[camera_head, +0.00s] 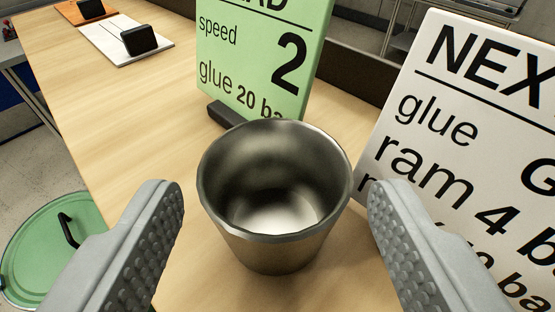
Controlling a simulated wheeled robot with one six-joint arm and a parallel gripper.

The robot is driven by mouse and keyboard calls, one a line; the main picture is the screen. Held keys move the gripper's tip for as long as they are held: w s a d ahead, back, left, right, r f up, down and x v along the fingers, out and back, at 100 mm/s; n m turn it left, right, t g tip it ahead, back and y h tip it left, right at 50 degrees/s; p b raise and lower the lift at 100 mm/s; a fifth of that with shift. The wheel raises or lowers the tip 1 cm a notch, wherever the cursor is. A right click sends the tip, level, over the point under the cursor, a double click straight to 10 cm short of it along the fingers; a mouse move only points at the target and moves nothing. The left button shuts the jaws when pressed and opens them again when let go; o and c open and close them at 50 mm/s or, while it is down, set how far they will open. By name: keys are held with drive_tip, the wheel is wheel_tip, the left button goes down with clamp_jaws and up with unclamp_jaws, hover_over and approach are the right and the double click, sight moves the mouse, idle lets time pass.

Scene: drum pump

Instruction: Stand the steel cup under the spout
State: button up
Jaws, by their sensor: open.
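The steel cup (275,250) stands upright on the wooden table in the middle of the camera_head view. Its mouth faces up toward the camera and it looks empty. My gripper (272,196) is open, with one grey ridged finger to the left of the cup and one to the right. Gaps show between both fingers and the cup in the picture. No spout shows in this view.
A green sign (262,55) stands close behind the cup, and a white sign (470,150) stands close at the right. The wooden table (120,110) is clear to the left. Farther back are a white board (105,38) and an orange board (70,14). A green lid (40,245) is low at the left.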

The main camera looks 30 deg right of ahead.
drive_tip(key=shift+x, duration=1.25)
drive_tip(key=c, duration=0.8)
wheel_tip(320, 180, up, 28)
